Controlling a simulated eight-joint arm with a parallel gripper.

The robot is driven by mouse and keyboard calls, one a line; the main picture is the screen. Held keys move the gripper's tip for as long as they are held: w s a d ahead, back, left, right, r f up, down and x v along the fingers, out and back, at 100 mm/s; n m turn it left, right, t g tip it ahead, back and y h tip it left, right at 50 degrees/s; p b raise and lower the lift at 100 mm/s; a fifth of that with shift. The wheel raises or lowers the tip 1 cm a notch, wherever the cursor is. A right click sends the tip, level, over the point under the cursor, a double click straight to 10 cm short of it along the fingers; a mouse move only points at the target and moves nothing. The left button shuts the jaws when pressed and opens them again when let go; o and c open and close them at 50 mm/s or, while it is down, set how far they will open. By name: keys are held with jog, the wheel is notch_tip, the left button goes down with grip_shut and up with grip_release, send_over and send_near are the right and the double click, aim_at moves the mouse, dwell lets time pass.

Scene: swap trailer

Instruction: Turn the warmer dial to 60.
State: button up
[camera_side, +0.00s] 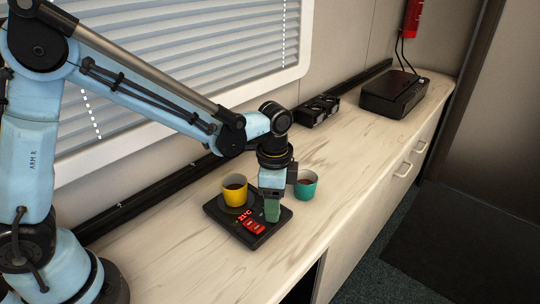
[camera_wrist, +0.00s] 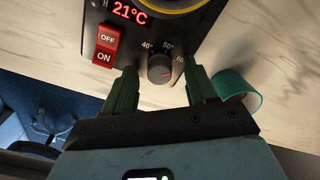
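The warmer (camera_side: 222,221) is a flat black unit on the counter, with a lit red 21°C display (camera_wrist: 130,11). Its dark round dial (camera_wrist: 160,68) shows in the wrist view below the labels 40°, 50° and 60°. A faint reddish mark shows on the dial's face, too small to read its setting surely. My gripper (camera_wrist: 161,76) is open, with one green finger on each side of the dial and visible gaps to it. In the side view my gripper (camera_side: 272,214) points down over the warmer's right part and hides the dial.
A yellow cup (camera_side: 235,193) with dark drink stands on the warmer. A teal cup (camera_side: 306,188) stands on the counter just right of my gripper. A red OFF/ON switch (camera_wrist: 105,47) is left of the dial. The counter's front (camera_side: 185,275) is clear.

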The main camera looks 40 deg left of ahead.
jog(key=shift+r, duration=0.1)
notch_tip(320, 180, up, 12)
dwell(0.7)
jog(key=s+a+f+n+t, duration=0.1)
jog(key=s+a+n+t, duration=0.6)
jog(key=s+a+n, duration=0.2)
jog(key=shift+s+a+f+n, duration=0.4)
jog(key=shift+a+n, duration=0.4)
jog(key=shift+n, duration=0.3)
